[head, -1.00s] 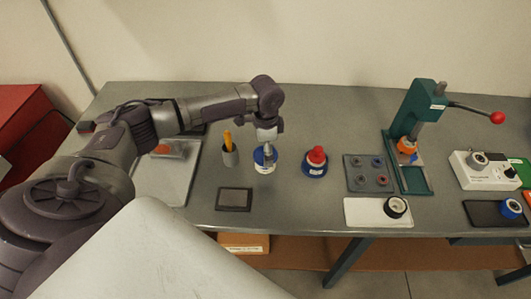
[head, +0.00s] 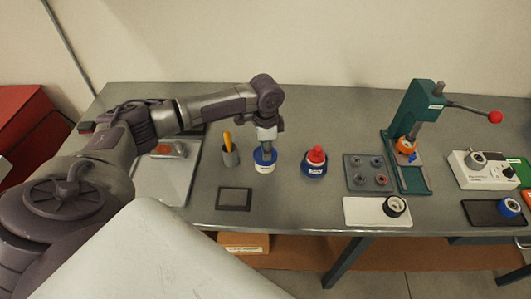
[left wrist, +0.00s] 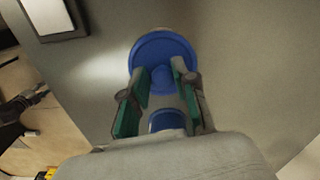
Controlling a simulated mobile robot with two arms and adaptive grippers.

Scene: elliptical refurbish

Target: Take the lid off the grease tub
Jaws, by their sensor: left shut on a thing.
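The grease tub (head: 265,169) is a small white tub standing on the grey bench, left of the middle in the head view. Its round blue lid (head: 258,157) sits on top of it, with no clear gap showing between them. My left gripper (head: 266,149) points down over the tub and is shut on the lid's raised middle. In the left wrist view the lid (left wrist: 150,50) is a wide blue disc at the fingertips, between the green-padded fingers. The lid hides the tub there. My right gripper is not in view.
A cup with an orange-handled tool (head: 230,154) stands close left of the tub. A blue container with a red top (head: 315,160) stands to its right. A dark flat pad (head: 234,198) lies in front. A green press (head: 412,140) stands further right.

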